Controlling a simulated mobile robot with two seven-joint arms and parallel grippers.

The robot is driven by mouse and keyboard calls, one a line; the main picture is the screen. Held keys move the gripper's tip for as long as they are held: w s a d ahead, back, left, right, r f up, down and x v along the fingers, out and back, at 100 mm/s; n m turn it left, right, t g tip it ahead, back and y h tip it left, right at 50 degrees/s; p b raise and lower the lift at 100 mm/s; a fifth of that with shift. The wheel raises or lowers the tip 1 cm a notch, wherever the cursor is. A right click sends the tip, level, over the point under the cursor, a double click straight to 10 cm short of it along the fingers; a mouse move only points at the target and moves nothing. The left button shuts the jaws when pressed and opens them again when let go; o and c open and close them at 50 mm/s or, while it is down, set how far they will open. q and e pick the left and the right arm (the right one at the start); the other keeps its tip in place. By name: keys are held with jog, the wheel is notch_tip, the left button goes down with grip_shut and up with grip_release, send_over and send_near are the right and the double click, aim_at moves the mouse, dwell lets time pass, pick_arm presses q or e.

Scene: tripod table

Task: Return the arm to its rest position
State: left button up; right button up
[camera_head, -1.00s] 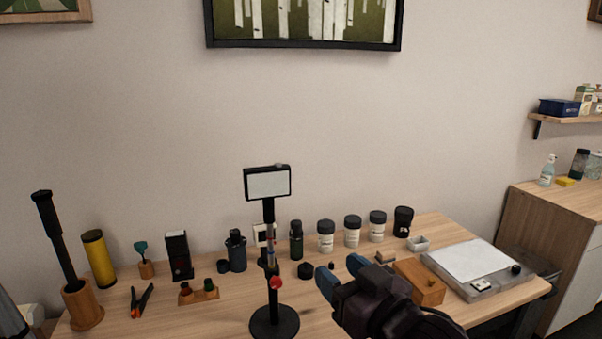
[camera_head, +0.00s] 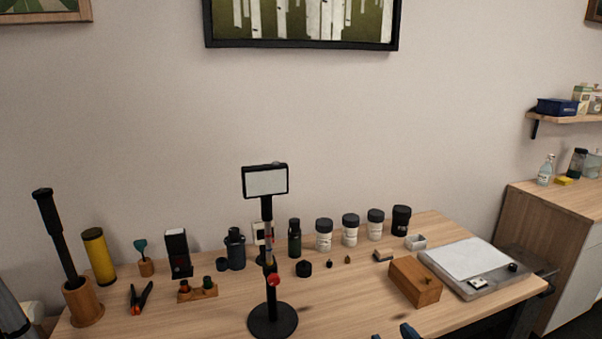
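A black stand (camera_head: 271,320) with a round base and a slim pole is upright on the wooden table (camera_head: 345,300). A red knob is on its pole, and a small device (camera_head: 265,181) with a pale screen sits on top. My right gripper (camera_head: 393,335) shows only as two blue fingertips at the bottom edge, to the right of the stand's base. The tips are apart with nothing seen between them; the rest is out of frame. My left gripper is not in view.
A wooden box (camera_head: 416,282) and a grey tray (camera_head: 490,290) with a white sheet are at the right. Several lidded jars (camera_head: 350,231) stand along the back. A wooden holder (camera_head: 83,303) with a black rod and a yellow cylinder (camera_head: 99,257) are at the left. The front middle is clear.

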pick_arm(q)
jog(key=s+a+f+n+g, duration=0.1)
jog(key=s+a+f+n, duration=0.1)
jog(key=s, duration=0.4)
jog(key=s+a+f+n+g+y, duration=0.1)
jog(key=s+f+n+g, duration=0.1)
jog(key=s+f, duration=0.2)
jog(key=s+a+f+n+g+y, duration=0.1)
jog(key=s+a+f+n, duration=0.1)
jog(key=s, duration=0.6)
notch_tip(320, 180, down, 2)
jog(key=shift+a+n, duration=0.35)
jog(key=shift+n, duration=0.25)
pick_arm(e)
jog(key=s+d+f+m+g+h, duration=0.1)
jog(key=s+d+f, duration=0.4)
jog(key=s+f, duration=0.5)
jog(key=s+d+f+m+g+h, duration=0.2)
jog(key=s+d+f+g+h, duration=0.1)
jog(key=s+f, duration=0.8)
jog(key=d+f+g, duration=0.1)
jog(key=d, duration=0.1)
jog(key=shift+d+m+h, duration=0.3)
jog(key=shift+d, duration=0.05)
jog(key=shift+o, duration=0.4)
